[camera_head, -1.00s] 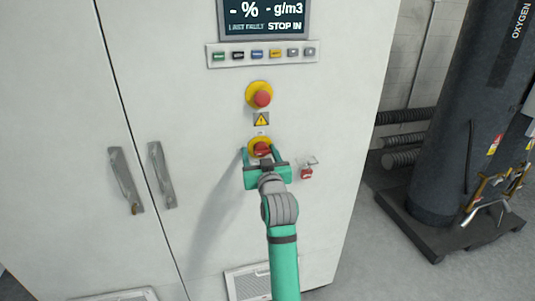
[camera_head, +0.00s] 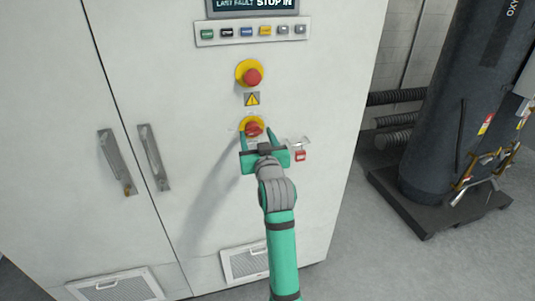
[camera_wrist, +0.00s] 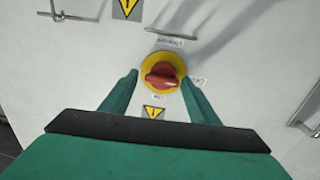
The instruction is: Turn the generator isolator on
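The generator isolator (camera_head: 254,129) is a red rotary knob on a round yellow plate, on the front of the white cabinet. In the wrist view the red knob (camera_wrist: 161,76) sits in the yellow disc, its grip bar lying roughly level, with small labels around it that I cannot read with certainty. My gripper (camera_head: 257,138) is open in front of it. In the wrist view its green fingers (camera_wrist: 161,92) stand on either side of the knob, with a gap showing on both sides. I cannot tell how far the fingertips are from the panel.
A red emergency button (camera_head: 252,76) on a yellow plate and a warning sign (camera_head: 251,99) are above the isolator. A small red padlock-like item (camera_head: 300,155) hangs to its right. Door handles (camera_head: 154,157) are to the left. A dark oxygen tank (camera_head: 455,105) stands at the right.

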